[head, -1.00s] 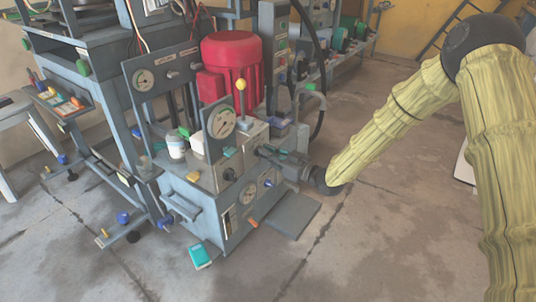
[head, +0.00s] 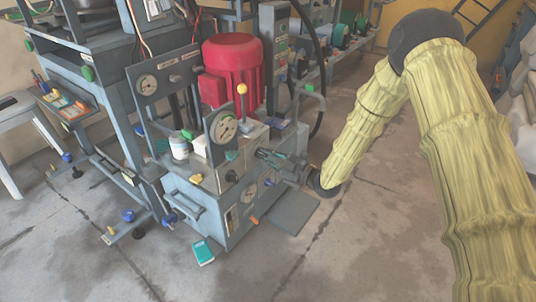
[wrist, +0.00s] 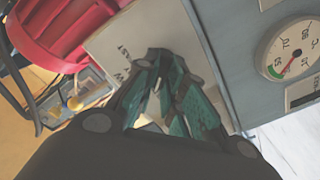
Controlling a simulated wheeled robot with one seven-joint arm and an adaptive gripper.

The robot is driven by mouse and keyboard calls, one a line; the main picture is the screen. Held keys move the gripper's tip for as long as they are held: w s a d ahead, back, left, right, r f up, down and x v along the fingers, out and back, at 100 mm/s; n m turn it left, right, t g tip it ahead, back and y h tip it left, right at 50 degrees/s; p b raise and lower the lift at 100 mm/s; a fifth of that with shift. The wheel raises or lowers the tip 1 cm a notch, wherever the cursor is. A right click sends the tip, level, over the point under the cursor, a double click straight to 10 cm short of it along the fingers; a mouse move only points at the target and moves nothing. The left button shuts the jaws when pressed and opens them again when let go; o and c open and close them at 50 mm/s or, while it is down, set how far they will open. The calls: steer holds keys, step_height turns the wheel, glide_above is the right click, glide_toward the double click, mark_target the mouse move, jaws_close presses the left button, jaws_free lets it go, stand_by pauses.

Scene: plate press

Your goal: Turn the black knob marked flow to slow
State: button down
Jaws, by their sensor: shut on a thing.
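My gripper (head: 262,154) reaches from the right to the upper right part of the grey press unit (head: 205,210). In the wrist view its teal-padded fingers (wrist: 163,78) are closed in against a pale panel (wrist: 122,48) with small dark lettering, only partly readable. The black knob marked flow is hidden between the fingers, which are shut on it. Its pointer and the mark it points at cannot be seen. Another dark knob (head: 231,176) shows on the unit, left of my gripper.
A red motor (head: 232,68) stands behind the panel, and a yellow-topped lever (head: 242,90) rises close to my gripper. A round pressure gauge (head: 224,126) stands to the left. A temperature dial (wrist: 293,47) is at the right in the wrist view. Open floor lies on the right.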

steer(key=shift+f+n, duration=0.1)
steer(key=shift+n, duration=0.4)
steer(key=c, duration=1.5)
jaws_free()
steer(key=v, duration=1.2)
